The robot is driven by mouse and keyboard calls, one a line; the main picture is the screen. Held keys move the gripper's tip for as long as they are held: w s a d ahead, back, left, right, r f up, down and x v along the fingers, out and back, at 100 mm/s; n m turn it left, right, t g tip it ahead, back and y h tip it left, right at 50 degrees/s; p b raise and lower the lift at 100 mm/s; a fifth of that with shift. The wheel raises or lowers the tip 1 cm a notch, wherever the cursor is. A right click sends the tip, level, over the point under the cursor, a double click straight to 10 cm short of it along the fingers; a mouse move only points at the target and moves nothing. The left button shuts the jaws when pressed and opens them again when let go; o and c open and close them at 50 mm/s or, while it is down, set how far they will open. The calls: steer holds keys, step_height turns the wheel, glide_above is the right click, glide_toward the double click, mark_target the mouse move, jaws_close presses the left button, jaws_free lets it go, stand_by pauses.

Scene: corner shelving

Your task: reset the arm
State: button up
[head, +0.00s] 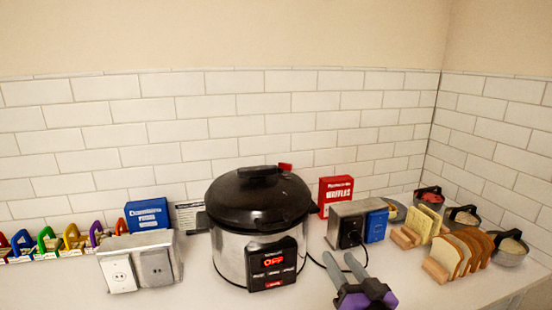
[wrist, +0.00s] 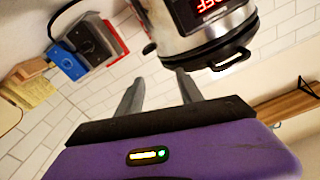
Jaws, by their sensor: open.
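My gripper (head: 344,268) is at the bottom of the head view, over the counter, right of the cooker's front. Its two grey fingers are apart with nothing between them. In the wrist view my gripper (wrist: 158,94) also shows open and empty, with a tilted view of the cooker and wall beyond it. The rest of my arm is mostly out of view.
A black-lidded cooker (head: 228,255) stands left of my gripper. Bread slices (head: 447,262) in a holder stand to the right. Another outlet box (head: 140,268) is at left.

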steer(key=s+d+f+g+h+b, duration=0.1)
steer(key=s+f, duration=0.4)
steer(key=s, duration=1.1)
steer(key=s+d+f+g+h+b, duration=0.1)
steer(key=s+f, duration=0.4)
steer(key=s, duration=1.1)
steer(key=s+d+f+g+h+b, duration=0.1)
steer(key=s+d+f+h+b, duration=0.1)
steer(key=s, duration=1.4)
step_height(320, 180, down, 4)
steer(key=shift+d+r+b, duration=0.15)
steer(key=shift+d+b, duration=0.6)
steer(key=shift+b, duration=0.4)
steer(key=shift+c, duration=0.2)
